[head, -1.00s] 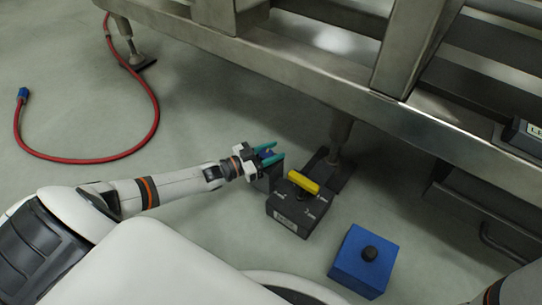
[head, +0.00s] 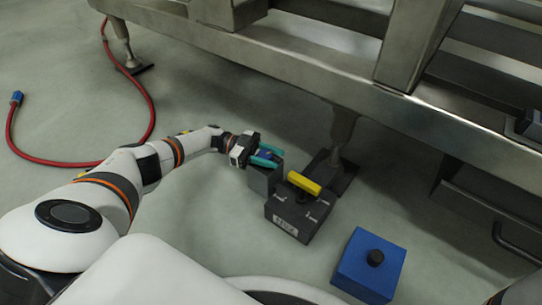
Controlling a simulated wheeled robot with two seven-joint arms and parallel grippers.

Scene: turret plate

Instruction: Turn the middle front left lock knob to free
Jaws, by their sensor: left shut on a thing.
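My left gripper (head: 267,156) has teal fingers and is shut on a small dark blue knob (head: 265,154) on top of a dark grey box (head: 264,181). The fingers cover most of the knob, so its pointing direction and any marks around it are hidden. Just right of it stands a larger dark box (head: 290,219) with a yellow bar handle (head: 304,182) and white marks on top; no gripper touches it. I cannot read which label marks the middle front left lock. My right gripper is not in view.
A blue box (head: 368,265) with a black knob stands at the lower right. A metal frame (head: 300,62) crosses above the boxes, with a leg (head: 343,128) close behind them. A red hose (head: 149,100) lies on the floor at left. Open floor lies left of the boxes.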

